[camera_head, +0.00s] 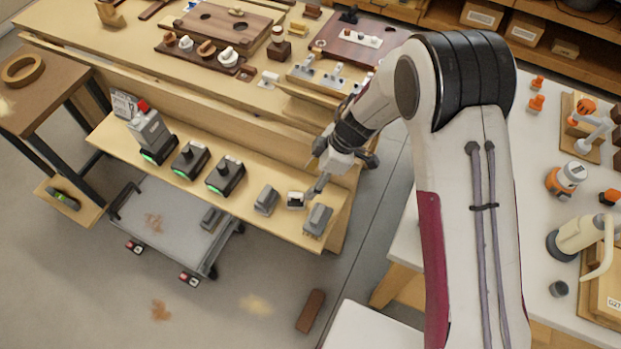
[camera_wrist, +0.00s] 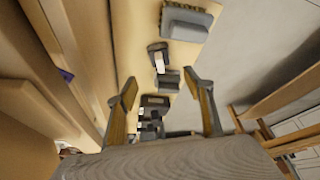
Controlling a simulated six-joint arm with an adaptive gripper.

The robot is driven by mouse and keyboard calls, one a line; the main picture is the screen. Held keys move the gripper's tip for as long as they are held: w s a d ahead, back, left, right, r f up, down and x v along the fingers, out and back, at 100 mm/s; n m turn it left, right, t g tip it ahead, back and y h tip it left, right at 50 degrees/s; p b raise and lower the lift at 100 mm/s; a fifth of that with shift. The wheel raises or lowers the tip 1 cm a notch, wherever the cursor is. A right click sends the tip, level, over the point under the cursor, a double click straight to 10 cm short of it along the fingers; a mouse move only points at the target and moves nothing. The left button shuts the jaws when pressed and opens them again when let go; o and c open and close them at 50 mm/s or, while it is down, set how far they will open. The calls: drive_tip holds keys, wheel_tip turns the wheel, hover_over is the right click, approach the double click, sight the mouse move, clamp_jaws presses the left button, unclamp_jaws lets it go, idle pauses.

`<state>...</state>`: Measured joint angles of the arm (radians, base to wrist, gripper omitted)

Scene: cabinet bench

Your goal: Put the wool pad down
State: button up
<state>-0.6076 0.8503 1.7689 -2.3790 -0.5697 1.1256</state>
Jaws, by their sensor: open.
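My gripper (camera_head: 317,186) is over the right end of the low wooden shelf. In the wrist view my gripper (camera_wrist: 162,82) has its fingers wide apart, with nothing held between them. On the shelf below are a grey block with a fringed edge (camera_head: 318,219), a small dark block with a pale face (camera_head: 296,200) and a plain grey block (camera_head: 266,200). In the wrist view the fringed block (camera_wrist: 187,22) is at the top, with the pale-faced block (camera_wrist: 158,58) and the plain grey block (camera_wrist: 168,83) below it. I cannot tell for certain which is the wool pad.
Dark devices with green lights (camera_head: 190,160) stand further left on the shelf. The main bench (camera_head: 110,40) rises behind it. A grey trolley (camera_head: 175,225) stands in front and below. A white table (camera_head: 520,240) with several tools is at right.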

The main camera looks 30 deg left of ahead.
sight(299, 194)
drive_tip(key=shift+o, duration=0.6)
drive_tip(key=shift+f, duration=0.15)
drive_tip(key=shift+x, duration=2.15)
drive_tip(key=shift+w+d, duration=0.1)
drive_tip(key=shift+w, duration=0.05)
drive_tip(key=shift+f, duration=0.15)
drive_tip(key=shift+x, duration=1.2)
drive_tip(key=shift+f, duration=0.1)
drive_tip(key=shift+s+a+x, duration=0.1)
drive_tip(key=shift+a+x, duration=0.05)
drive_tip(key=shift+x, duration=1.1)
drive_tip(key=shift+s+a+x, duration=0.1)
drive_tip(key=shift+a+x, duration=0.05)
drive_tip(key=shift+x, duration=1.1)
drive_tip(key=shift+c, duration=0.5)
drive_tip(key=c, duration=1.1)
